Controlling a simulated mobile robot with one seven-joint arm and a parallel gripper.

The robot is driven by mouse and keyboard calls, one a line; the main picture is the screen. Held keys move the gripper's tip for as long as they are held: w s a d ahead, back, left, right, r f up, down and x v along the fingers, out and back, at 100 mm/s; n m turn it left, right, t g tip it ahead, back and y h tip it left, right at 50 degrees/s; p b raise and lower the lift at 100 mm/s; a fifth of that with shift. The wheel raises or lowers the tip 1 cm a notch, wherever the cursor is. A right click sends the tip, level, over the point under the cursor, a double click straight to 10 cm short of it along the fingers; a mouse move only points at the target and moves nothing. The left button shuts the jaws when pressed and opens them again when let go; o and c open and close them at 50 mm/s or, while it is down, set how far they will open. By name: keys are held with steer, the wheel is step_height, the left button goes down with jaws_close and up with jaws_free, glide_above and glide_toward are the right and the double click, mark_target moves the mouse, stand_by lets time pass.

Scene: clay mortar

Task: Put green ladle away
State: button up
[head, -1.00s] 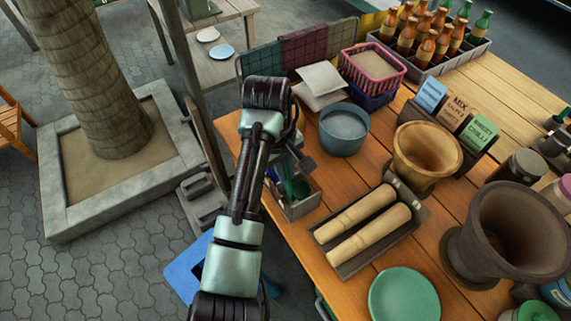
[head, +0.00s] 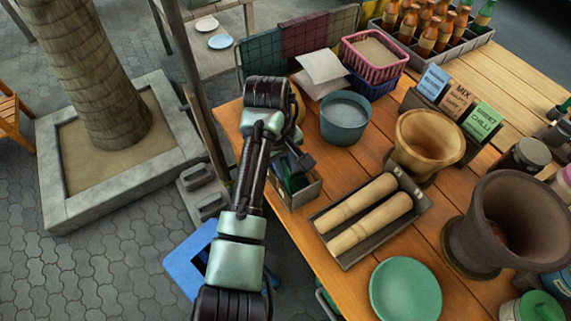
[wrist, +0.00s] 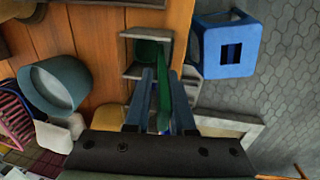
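The green ladle shows in the wrist view as a green handle (wrist: 164,100) running between my gripper's fingers. A green rounded part (wrist: 149,52) shows beyond the fingers inside the grey open box. The box (head: 297,199) stands at the table's left edge, with green and dark parts showing in it. My gripper (wrist: 162,80) points down over the box, its fingers a small gap apart. I cannot tell whether they press on the handle. In the head view my arm hides part of the box, and the gripper is dark and partly hidden.
A blue-grey bowl (head: 345,117) and two wooden pestles in a tray (head: 348,262) stand close to the box. A green plate (head: 405,291), a wooden mortar (head: 428,142) and a dark mortar (head: 508,228) are further right. A blue stool (head: 187,265) is on the floor beside the table.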

steer(key=o, duration=0.3)
steer(key=shift+s+a+r+p, duration=0.25)
steer(key=shift+r+p, duration=0.5)
steer(key=shift+r, duration=1.4)
steer(key=shift+s+a+r+p, duration=0.2)
steer(key=shift+r+p, duration=0.55)
steer(key=shift+r, duration=1.4)
steer(key=shift+s+a+r+p, duration=0.2)
steer(key=shift+r+p, duration=0.55)
steer(key=shift+r, duration=1.4)
